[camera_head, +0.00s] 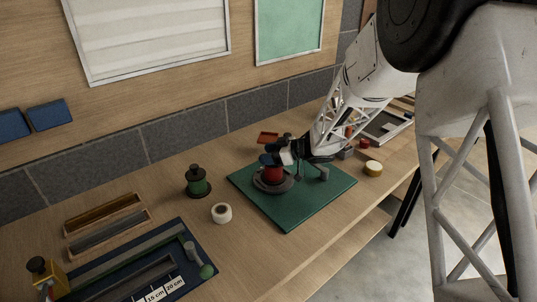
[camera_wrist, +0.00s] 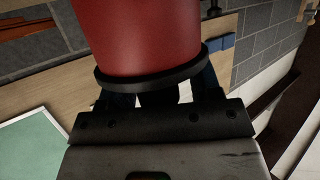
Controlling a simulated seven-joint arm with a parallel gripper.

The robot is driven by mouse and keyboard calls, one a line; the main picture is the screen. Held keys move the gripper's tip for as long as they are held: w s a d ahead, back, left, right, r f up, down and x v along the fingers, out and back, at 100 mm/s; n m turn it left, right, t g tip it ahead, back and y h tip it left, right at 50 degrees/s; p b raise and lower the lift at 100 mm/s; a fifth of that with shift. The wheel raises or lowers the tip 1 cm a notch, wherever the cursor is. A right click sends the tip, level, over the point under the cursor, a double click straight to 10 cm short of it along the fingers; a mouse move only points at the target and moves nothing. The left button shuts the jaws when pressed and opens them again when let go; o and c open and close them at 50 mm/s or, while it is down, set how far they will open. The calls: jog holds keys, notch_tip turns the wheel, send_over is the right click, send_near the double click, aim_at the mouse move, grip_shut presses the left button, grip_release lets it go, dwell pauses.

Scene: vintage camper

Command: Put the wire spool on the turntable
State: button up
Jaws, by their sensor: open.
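A red wire spool (camera_head: 272,174) with a black flange stands on a dark round turntable (camera_head: 287,185), which sits on a green mat. It looks upright. My gripper (camera_head: 273,158) is open at the top of the red spool, its dark blue fingers close around or beside it; exact contact is hard to tell. In the wrist view the red spool (camera_wrist: 150,35) fills the top middle, its black flange nearest my gripper's palm, and partly hides the fingers. A similar green spool (camera_head: 198,187) with black flanges stands on the bench to the left.
The green mat (camera_head: 312,204) has free room in front. A white tape roll (camera_head: 221,213) lies left of it and a yellow roll (camera_head: 373,168) right. A red tray (camera_head: 268,138) is behind. Wooden trays (camera_head: 105,214) and a blue measuring board (camera_head: 190,285) fill the left.

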jog(key=shift+r, duration=0.15)
jog(key=v, duration=1.2)
dwell(0.3)
dwell(0.4)
